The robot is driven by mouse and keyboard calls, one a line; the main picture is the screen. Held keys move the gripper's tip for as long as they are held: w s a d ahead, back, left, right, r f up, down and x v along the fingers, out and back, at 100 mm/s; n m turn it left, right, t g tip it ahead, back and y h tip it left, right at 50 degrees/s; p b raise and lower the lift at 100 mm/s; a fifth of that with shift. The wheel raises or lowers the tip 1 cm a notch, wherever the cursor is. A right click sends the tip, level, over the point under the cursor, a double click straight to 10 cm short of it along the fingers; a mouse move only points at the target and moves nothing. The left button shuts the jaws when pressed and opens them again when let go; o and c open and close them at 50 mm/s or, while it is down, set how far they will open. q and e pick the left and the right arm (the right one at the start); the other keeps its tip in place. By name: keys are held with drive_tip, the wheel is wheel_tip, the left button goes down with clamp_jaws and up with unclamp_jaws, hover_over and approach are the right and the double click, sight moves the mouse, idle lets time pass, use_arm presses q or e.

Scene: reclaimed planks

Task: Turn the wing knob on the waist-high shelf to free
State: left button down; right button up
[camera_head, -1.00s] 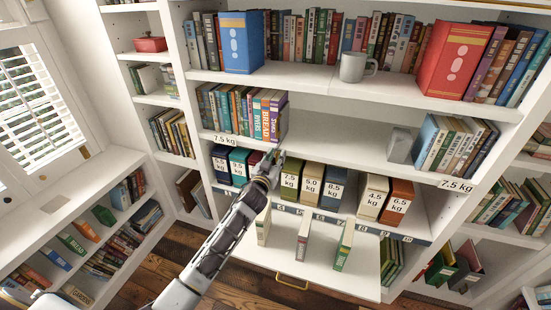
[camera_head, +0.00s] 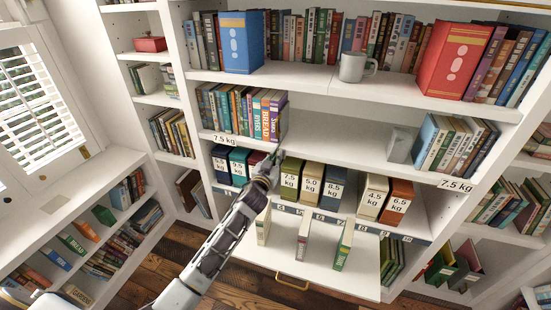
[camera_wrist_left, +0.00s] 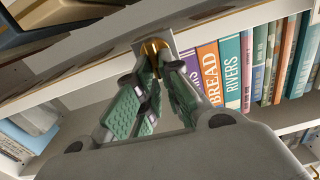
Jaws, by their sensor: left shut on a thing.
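The wing knob (camera_wrist_left: 151,47) is brass and sits on a small pale plate at the shelf's front edge in the left wrist view. My left gripper (camera_wrist_left: 154,70) has its green-padded fingers closed together on the knob, covering much of it. I cannot tell its turn angle or read any mark for free. In the head view my left gripper (camera_head: 271,160) is at the front edge of the waist-high shelf (camera_head: 340,153), just below the purple book; the knob is hidden or too small there. My right gripper is not in view.
Upright books, including an orange BREAD book (camera_wrist_left: 210,72), stand just behind the knob. Weight-labelled boxes (camera_head: 312,184) fill the shelf below. A pull-out board (camera_head: 310,264) with several thin books juts out under them. A grey block (camera_head: 399,145) stands farther right.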

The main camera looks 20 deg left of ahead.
use_arm(q)
drive_tip(key=m, duration=0.4)
drive_tip(key=d+f+m, duration=0.1)
drive_tip(key=m, duration=0.9)
drive_tip(key=shift+d+f+p, duration=0.15)
drive_tip(key=shift+d+p, duration=0.2)
drive_tip(key=shift+p, duration=0.05)
drive_tip(key=shift+f+m, duration=0.15)
drive_tip(key=shift+m, duration=0.7)
drive_tip(key=shift+f+m, duration=0.15)
drive_tip(key=shift+m, duration=0.7)
drive_tip(key=c, duration=1.6)
unclamp_jaws()
drive_tip(key=shift+o, duration=0.2)
drive_tip(key=shift+s, duration=0.2)
